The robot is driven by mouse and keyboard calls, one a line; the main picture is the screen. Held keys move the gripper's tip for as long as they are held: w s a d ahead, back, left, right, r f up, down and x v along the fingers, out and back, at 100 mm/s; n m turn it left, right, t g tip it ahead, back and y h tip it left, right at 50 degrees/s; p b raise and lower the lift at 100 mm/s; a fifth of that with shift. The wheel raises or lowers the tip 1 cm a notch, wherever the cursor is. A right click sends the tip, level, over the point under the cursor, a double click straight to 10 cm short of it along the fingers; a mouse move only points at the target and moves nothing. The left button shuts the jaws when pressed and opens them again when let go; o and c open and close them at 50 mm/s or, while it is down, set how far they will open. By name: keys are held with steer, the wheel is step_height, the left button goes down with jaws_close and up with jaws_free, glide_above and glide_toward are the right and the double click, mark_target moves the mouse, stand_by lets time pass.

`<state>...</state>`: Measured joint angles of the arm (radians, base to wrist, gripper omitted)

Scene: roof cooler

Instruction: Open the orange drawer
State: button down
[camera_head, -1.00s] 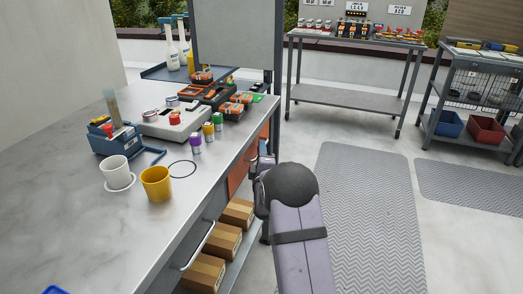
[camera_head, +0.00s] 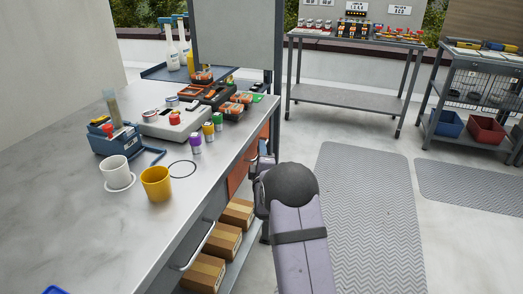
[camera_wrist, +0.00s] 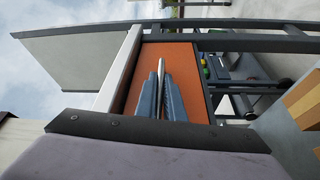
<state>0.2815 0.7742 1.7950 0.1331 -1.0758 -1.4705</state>
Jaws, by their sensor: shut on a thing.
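The orange drawer (camera_head: 240,172) is under the right edge of the grey worktop in the head view, partly hidden by my arm. In the wrist view its orange front (camera_wrist: 185,60) fills the middle, and it looks closed or nearly so. My gripper (camera_wrist: 163,75) points at the drawer front, with its fingers close together around a thin pale bar, which looks like the drawer handle (camera_wrist: 163,66). In the head view my gripper (camera_head: 264,163) is small and mostly hidden behind my wrist.
The worktop (camera_head: 70,225) carries a yellow cup (camera_head: 157,184), a white cup (camera_head: 116,172) and several coloured-lid vials. Cardboard boxes (camera_head: 222,243) sit on the shelf below. The floor mat (camera_head: 368,220) to the right is clear.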

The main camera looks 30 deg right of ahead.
steer(key=shift+s, duration=0.1)
stand_by(0.6)
steer(key=s+d+b, duration=0.4)
steer(key=s+d, duration=1.6)
steer(key=shift+s+d, duration=0.2)
steer(key=shift+d, duration=0.05)
steer(key=c, duration=1.9)
jaws_free()
steer(key=shift+o, duration=0.2)
steer(key=v, duration=0.7)
steer(key=shift+s, duration=0.15)
